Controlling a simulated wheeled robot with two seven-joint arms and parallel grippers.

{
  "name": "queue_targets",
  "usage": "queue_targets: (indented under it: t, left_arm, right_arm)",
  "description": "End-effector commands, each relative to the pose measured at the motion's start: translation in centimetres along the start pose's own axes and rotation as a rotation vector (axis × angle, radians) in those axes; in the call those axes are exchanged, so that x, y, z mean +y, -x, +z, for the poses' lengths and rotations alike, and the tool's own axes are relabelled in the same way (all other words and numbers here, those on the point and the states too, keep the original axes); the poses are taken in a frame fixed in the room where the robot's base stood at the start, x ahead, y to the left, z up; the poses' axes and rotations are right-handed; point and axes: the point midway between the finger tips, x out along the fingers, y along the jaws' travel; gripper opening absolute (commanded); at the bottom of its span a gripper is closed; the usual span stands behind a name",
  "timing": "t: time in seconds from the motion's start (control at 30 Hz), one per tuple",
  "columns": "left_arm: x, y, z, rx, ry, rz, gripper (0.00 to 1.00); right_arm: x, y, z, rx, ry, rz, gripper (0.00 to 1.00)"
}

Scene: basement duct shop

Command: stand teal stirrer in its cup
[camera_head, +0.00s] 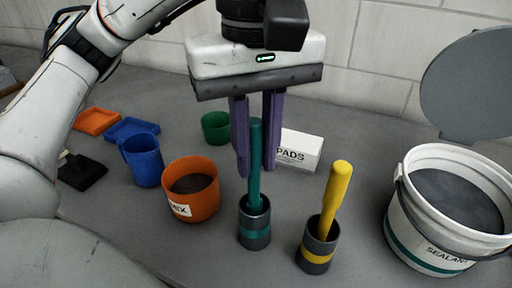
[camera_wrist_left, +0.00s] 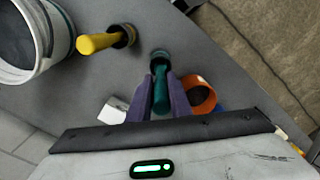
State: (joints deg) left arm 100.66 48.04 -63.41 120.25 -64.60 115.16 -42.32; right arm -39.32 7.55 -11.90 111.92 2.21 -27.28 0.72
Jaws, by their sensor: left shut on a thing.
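The teal stirrer (camera_head: 255,165) is upright, with its lower end inside the dark cup with the teal band (camera_head: 255,233). My left gripper (camera_head: 256,165) comes from above, its two purple fingers shut on the stirrer's handle. In the left wrist view the stirrer (camera_wrist_left: 160,90) lies between the fingers, and its cup (camera_wrist_left: 160,58) shows just beyond them. Whether the stirrer's tip touches the cup's bottom is hidden. My right gripper is in neither view.
A yellow stirrer (camera_head: 338,190) stands in a yellow-banded cup (camera_head: 317,259) close on the right. An orange MIX tub (camera_head: 206,205) and blue mug (camera_head: 147,170) stand left. A white PADS box (camera_head: 301,150) and green cup (camera_head: 215,125) are behind. A sealant bucket (camera_head: 432,258) stands far right.

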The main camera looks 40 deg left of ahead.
Motion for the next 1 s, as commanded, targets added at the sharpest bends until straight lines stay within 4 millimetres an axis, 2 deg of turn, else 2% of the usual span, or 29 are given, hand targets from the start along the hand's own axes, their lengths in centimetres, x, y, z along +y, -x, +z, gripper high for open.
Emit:
queue_targets:
  t: [0.07,0.1,0.2,0.23,0.57,0.67,1.0]
  left_arm:
    - [0.0,0.0,0.0,0.000,0.000,0.000,0.00]
    - [0.0,0.0,0.0,0.000,0.000,0.000,0.21]
    - [0.0,0.0,0.0,0.000,0.000,0.000,0.38]
    - [0.0,0.0,0.0,0.000,0.000,0.000,0.40]
    - [0.0,0.5,0.0,0.001,0.000,0.001,0.40]
    - [0.1,1.8,0.0,0.001,0.001,0.002,0.40]
    - [0.0,8.4,0.0,0.002,0.002,0.003,0.40]
  right_arm:
    - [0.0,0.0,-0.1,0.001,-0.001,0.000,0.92]
    - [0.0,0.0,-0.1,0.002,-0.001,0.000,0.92]
    - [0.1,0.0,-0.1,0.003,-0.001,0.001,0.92]
    - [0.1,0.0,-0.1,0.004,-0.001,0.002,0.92]
    - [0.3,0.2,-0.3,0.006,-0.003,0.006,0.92]
    - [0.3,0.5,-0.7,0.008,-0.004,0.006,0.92]
    - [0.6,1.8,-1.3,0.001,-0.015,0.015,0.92]
